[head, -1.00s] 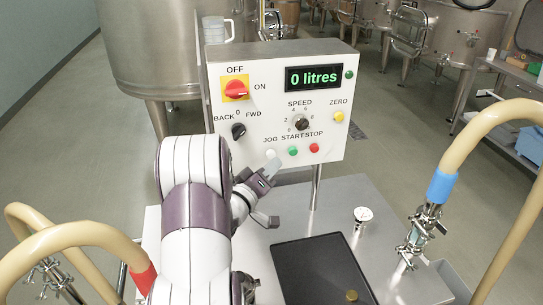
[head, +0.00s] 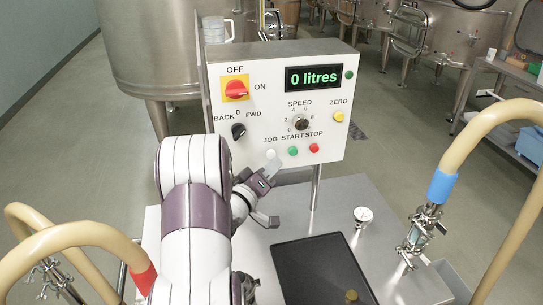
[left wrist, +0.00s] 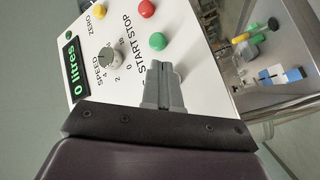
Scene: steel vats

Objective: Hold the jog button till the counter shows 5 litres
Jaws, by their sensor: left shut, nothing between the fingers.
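The control panel (head: 325,160) carries a white jog button (head: 270,154), a green start button (head: 293,151) and a red stop button (head: 314,148). Its counter (head: 314,77) reads "0 litres", and it also shows in the left wrist view (left wrist: 74,66). My left gripper (head: 273,164) is shut and empty, its fingertips just below and close to the jog button. I cannot tell if they touch it. In the left wrist view the shut fingers (left wrist: 158,68) point at the panel beside the green button and hide the jog button. My right gripper is not in view.
The panel also has a red OFF/ON switch (head: 236,91), a BACK/FWD knob (head: 239,130), a speed dial (head: 302,123) and a yellow zero button (head: 339,116). Hoses (head: 448,160) arch on both sides. A black mat (head: 310,265) lies on the steel table.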

